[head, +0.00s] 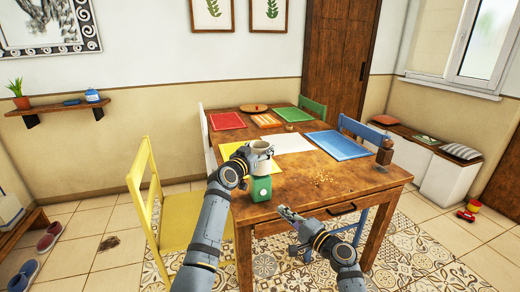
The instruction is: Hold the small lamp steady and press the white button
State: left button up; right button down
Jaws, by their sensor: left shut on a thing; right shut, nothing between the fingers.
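A small green thing (261,189) with a pale mark on its front stands upright at the table's near left edge. It looks like the small lamp, and the pale mark may be the white button; it is too small to be sure. My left gripper (247,164) is at its upper part, shut on it as far as I can see, with the fingers hiding some of the contact. My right gripper (284,211) is shut and empty, to the right of and lower than the green thing, apart from it, with its tip pointing up and left.
A pale mug-like thing (262,147) shows just behind my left gripper. The wooden table (345,185) bears yellow, white (287,144), blue (338,145), red and green mats. Crumbs (322,179) lie near its front. A yellow chair (185,222) stands at the left.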

jog(key=s+a+r+n+g, duration=0.1)
jog(key=a+n+g, duration=0.3)
jog(key=n, duration=0.8)
jog(key=n+h, duration=0.6)
jog(key=n, duration=0.3)
send_near(264, 196)
jog(key=shift+g, duration=0.4)
jog(key=shift+x, duration=2.5)
jog(key=shift+w+r, duration=0.2)
jog(key=shift+w, duration=0.1)
